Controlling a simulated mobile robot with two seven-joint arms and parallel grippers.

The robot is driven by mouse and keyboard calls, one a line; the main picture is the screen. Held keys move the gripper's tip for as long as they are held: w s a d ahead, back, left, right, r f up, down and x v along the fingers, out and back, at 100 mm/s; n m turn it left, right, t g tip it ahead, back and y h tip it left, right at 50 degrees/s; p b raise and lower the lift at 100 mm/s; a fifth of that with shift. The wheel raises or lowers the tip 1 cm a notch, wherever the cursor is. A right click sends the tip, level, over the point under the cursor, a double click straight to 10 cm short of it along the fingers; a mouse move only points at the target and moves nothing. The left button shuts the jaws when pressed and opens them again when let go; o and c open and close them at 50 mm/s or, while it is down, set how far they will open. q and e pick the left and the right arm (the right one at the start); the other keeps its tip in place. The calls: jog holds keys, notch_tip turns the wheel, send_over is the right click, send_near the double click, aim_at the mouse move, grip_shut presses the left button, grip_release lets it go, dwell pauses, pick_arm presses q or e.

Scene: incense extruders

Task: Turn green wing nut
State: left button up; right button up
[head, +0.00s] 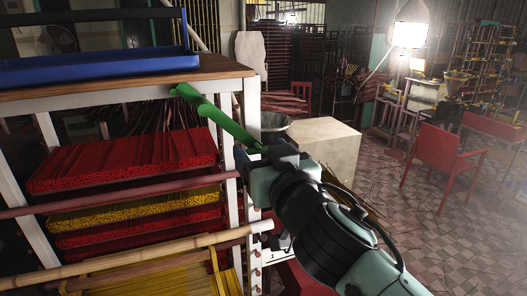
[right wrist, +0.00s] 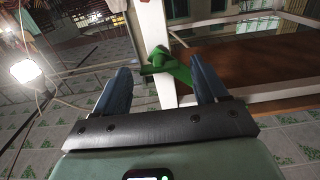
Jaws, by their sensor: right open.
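The green wing nut (head: 222,118) is a long bright green piece in the head view, slanting from the corner of the wooden shelf top down to my right gripper. In the right wrist view the green wing nut (right wrist: 166,63) shows in front of a white post, between the two fingers. My right gripper (head: 250,160) is open, with its fingers on either side of the lower end of the green piece. In the right wrist view the right gripper (right wrist: 160,72) shows gaps beside the green, and I cannot tell if a finger touches it. My left gripper is not in view.
A white-framed rack with a wooden top (head: 130,85) carries a blue tray (head: 95,68). Below lie red incense bundles (head: 125,160), yellow bundles (head: 135,210) and bamboo poles (head: 150,255). A pale block (head: 325,148) stands behind my right arm. A red chair (head: 437,150) stands on open tiled floor.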

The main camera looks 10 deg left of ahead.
jog(key=c, duration=1.1)
jog(key=shift+o, duration=0.2)
